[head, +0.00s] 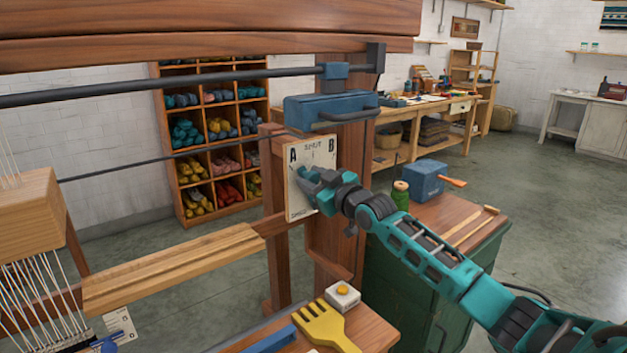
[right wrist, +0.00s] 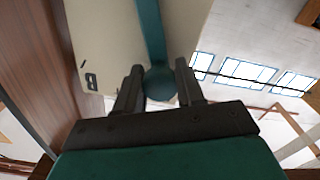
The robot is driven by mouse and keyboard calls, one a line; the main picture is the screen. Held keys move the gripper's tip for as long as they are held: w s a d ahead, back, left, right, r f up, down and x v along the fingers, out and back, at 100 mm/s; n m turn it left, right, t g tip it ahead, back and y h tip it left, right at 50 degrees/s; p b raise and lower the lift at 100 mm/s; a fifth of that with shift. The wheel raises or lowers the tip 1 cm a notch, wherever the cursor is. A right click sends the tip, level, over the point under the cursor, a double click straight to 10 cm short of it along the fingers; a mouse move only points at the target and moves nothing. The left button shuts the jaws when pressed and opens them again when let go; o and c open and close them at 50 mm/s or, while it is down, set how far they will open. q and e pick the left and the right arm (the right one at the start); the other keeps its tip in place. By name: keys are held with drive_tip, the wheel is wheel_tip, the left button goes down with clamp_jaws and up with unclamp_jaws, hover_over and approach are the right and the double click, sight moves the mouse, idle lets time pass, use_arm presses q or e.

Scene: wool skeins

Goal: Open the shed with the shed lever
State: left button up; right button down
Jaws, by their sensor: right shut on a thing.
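The shed lever (right wrist: 152,30) is a teal bar with a round knob in the right wrist view. It lies over a cream plate (head: 318,160) fixed to the wooden loom post. The plate bears the letters A and B with small print, too small to read surely. My right gripper (head: 312,188) is at the plate's lower middle. In the right wrist view its two dark fingers (right wrist: 160,85) are shut on the lever's knob, one on each side. In the head view the gripper mostly hides the lever, so its exact setting is unclear. My left gripper is not in view.
A blue box with a handle (head: 330,108) juts out above the plate. The wooden loom beam (head: 175,268) and pale warp threads are at left. A green cabinet (head: 425,285) stands under my right forearm. A yellow comb (head: 325,325) lies on a bench in front.

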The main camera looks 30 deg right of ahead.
drive_tip(key=shift+a+f+n+p, duration=0.3)
drive_tip(key=shift+a+n, duration=0.35)
drive_tip(key=shift+n, duration=0.15)
drive_tip(key=c, duration=0.7)
unclamp_jaws()
drive_tip(key=s+d, duration=0.1)
drive_tip(key=s, duration=1.2)
drive_tip(key=shift+f, duration=0.1)
